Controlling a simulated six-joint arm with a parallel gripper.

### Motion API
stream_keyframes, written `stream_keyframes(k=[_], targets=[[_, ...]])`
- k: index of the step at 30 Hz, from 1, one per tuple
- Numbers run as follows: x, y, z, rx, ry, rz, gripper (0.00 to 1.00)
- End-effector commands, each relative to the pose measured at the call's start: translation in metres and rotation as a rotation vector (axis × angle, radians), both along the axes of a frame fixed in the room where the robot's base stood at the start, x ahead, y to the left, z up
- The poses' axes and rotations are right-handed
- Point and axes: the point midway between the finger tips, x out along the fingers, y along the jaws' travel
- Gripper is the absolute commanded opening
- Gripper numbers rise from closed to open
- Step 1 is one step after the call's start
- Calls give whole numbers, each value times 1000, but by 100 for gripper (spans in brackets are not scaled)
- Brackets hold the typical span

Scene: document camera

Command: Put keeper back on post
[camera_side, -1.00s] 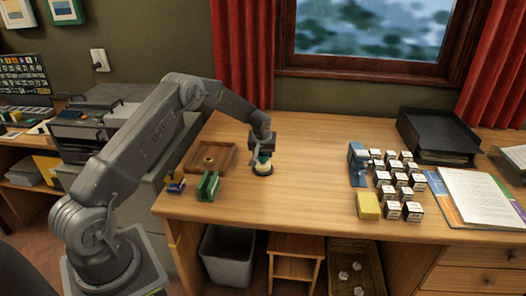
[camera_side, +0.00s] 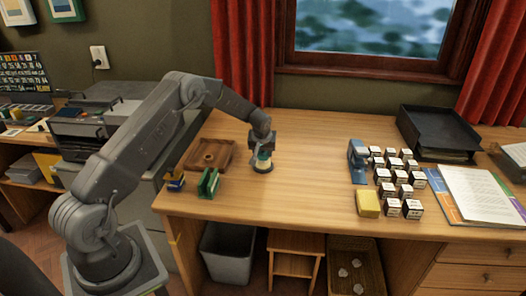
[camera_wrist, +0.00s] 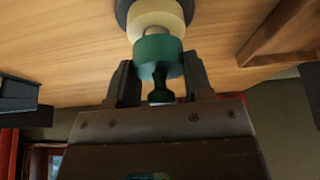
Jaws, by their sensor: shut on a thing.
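My gripper (camera_side: 263,153) points down over a small round stand on the left part of the desk. In the wrist view, my gripper (camera_wrist: 161,85) is shut on the dark green keeper (camera_wrist: 157,52), which has a rounded knob between the fingers. The keeper lines up with a short grey post (camera_wrist: 154,32) and a cream collar (camera_wrist: 155,16) on a dark round base (camera_wrist: 122,12). The keeper looks close to or touching the post top; I cannot tell if it is seated. In the side view, the base (camera_side: 263,169) rests on the desk, and the fingers partly hide the keeper.
A wooden tray (camera_side: 194,158) and a green object (camera_side: 208,184) lie left of the stand. A blue device (camera_side: 357,163), several small white-topped boxes (camera_side: 388,176) and a yellow block (camera_side: 368,204) lie to the right. The desk between is clear.

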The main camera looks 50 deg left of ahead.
Motion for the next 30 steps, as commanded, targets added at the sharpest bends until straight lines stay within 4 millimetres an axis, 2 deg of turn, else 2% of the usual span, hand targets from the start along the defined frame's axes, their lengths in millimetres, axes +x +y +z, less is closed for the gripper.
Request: stream_keyframes(k=[17,30], targets=[[0,0,-13,0,0,0,24],[0,0,-14,0,0,0,24]])
